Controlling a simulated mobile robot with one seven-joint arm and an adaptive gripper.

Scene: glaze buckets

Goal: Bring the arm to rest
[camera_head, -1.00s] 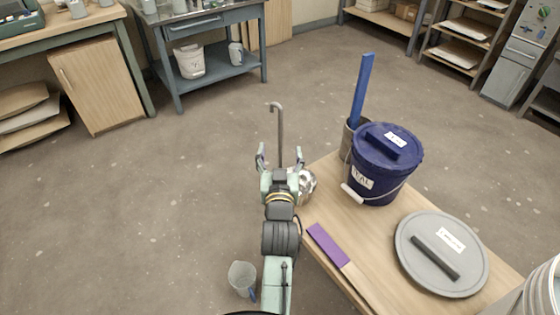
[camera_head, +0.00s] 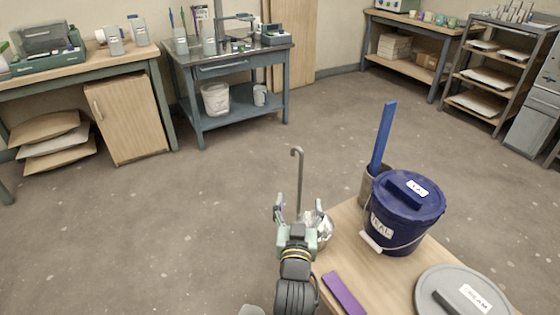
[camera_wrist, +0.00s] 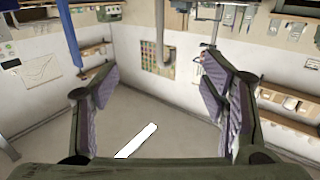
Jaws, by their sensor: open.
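My gripper (camera_head: 296,208) is at the left edge of the wooden table in the head view, left of the blue lidded bucket (camera_head: 398,232). Its two fingers are spread apart. In the wrist view my gripper (camera_wrist: 160,85) is also wide open, with nothing held between the fingers. A grey rod with a hooked top (camera_head: 299,170) rises just behind the gripper, and a shiny metal object (camera_head: 320,236) sits beside it, partly hidden. I cannot tell whether the gripper touches either one.
The wooden table (camera_head: 347,245) also holds a purple-bladed tool (camera_head: 343,293), a grey lid (camera_head: 440,283) and a container with a blue stick (camera_head: 383,138). A blue-grey workbench (camera_head: 230,68) and shelves (camera_head: 497,72) stand farther back. Open floor lies left of the gripper.

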